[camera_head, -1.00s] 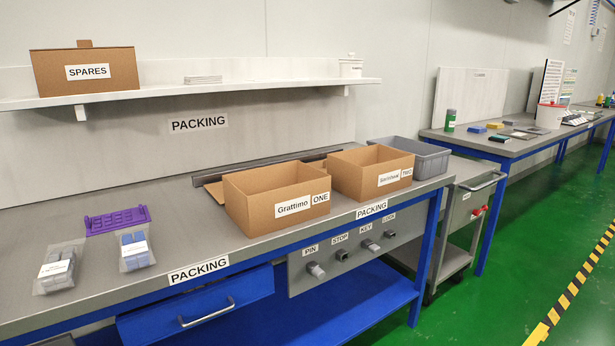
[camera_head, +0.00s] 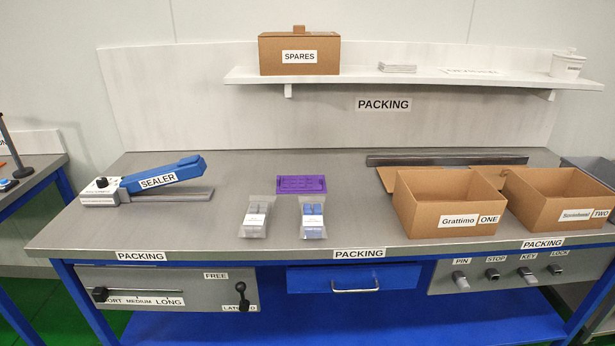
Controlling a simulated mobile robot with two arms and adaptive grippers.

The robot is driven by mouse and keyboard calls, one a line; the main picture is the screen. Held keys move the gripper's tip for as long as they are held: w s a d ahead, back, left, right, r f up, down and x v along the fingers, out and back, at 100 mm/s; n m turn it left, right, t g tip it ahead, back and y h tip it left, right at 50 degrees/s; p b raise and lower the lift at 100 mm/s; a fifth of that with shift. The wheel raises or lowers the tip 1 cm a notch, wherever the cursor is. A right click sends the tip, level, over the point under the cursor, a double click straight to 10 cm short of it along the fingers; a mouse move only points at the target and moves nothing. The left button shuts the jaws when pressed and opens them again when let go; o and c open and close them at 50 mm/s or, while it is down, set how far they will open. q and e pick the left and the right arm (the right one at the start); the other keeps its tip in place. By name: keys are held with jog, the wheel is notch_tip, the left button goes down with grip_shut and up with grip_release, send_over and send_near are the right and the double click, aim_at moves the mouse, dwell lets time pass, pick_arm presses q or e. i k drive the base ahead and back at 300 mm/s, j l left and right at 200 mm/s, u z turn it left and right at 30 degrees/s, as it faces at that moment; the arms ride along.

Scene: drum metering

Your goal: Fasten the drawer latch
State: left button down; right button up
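The drawer latch is a black lever (camera_head: 242,296) on the grey panel (camera_head: 210,293) under the bench's left part. It stands roughly upright, below the label FREE and partly over the label LATCHED; I cannot tell which position it is set to. The blue drawer (camera_head: 310,280) with a metal handle (camera_head: 356,286) is right of the panel, under the middle of the bench top; whether it is fully closed is unclear. Neither of my grippers is in view.
A black slider (camera_head: 100,293) shares the latch's panel. A right panel (camera_head: 445,283) holds several knobs. On the bench top (camera_head: 345,217) are a blue sealer (camera_head: 165,180), two bagged packs, a purple tray (camera_head: 302,184) and two cardboard boxes. Nothing blocks the latch's front.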

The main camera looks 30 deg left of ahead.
aim_at(240, 287)
jog(key=j+z, duration=0.2)
jog(key=z, duration=0.15)
jog(key=j+z, duration=0.15)
jog(key=z, duration=0.15)
jog(key=k+j+z, duration=0.15)
jog(key=j, duration=0.35)
jog(key=k+j+z, duration=0.2)
jog(key=j, duration=0.3)
jog(key=k+j+z, duration=0.15)
jog(key=k+j, duration=0.15)
jog(key=j, duration=0.15)
jog(key=k+j+z, duration=0.15)
jog(key=j, duration=0.25)
jog(key=k+j, duration=0.45)
jog(key=j, duration=0.2)
jog(key=k+j, duration=0.45)
jog(key=j, duration=0.15)
jog(key=k+j, duration=0.45)
jog(key=j, duration=0.2)
jog(key=i+z, duration=0.05)
